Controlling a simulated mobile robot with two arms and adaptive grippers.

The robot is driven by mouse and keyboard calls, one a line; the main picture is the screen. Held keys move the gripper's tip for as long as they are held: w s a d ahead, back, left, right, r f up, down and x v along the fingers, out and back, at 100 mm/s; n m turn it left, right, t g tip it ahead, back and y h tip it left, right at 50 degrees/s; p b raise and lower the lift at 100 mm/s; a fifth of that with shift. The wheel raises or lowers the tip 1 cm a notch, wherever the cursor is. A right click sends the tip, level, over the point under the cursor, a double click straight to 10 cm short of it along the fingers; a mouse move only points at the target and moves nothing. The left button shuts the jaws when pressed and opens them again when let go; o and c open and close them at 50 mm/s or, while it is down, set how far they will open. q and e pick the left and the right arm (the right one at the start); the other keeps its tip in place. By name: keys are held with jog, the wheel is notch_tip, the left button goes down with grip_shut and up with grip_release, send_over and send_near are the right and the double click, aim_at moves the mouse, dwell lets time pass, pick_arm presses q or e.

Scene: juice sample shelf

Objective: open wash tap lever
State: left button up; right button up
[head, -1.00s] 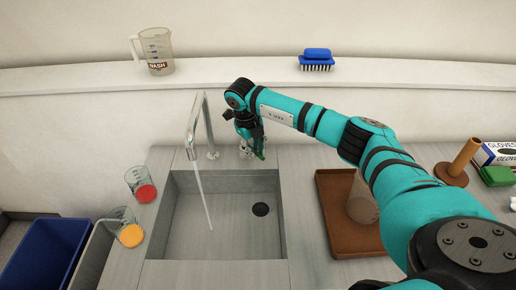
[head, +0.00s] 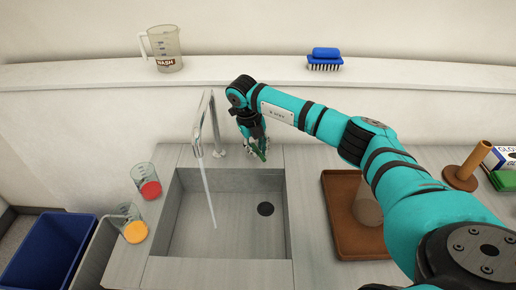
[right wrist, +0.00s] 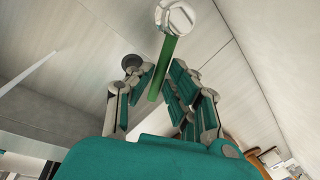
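The tap (head: 209,118) stands behind the sink (head: 228,254), and a thin stream of water (head: 208,190) runs from its spout into the basin. The green tap lever (right wrist: 163,67) extends from a pale round hub (right wrist: 175,16) in the right wrist view. My right gripper (head: 256,150) is at the lever, just right of the tap, and hides part of it in the head view. In the right wrist view, its fingers are apart, with the lever between them and gaps visible on both sides. My left gripper is not in view.
A wash jug (head: 165,50) and blue brush (head: 324,58) stand on the ledge (head: 250,72) behind. Beakers with red (head: 148,182) and orange (head: 130,226) contents stand left of the sink. A brown tray (head: 340,232) holding a container lies right of it.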

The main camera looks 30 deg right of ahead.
jog(key=shift+o, duration=1.4)
jog(key=shift+r, duration=0.1)
notch_tip(320, 180, up, 12)
jog(key=a, duration=0.2)
jog(key=shift+a+f, duration=0.2)
jog(key=shift+w+r, duration=0.1)
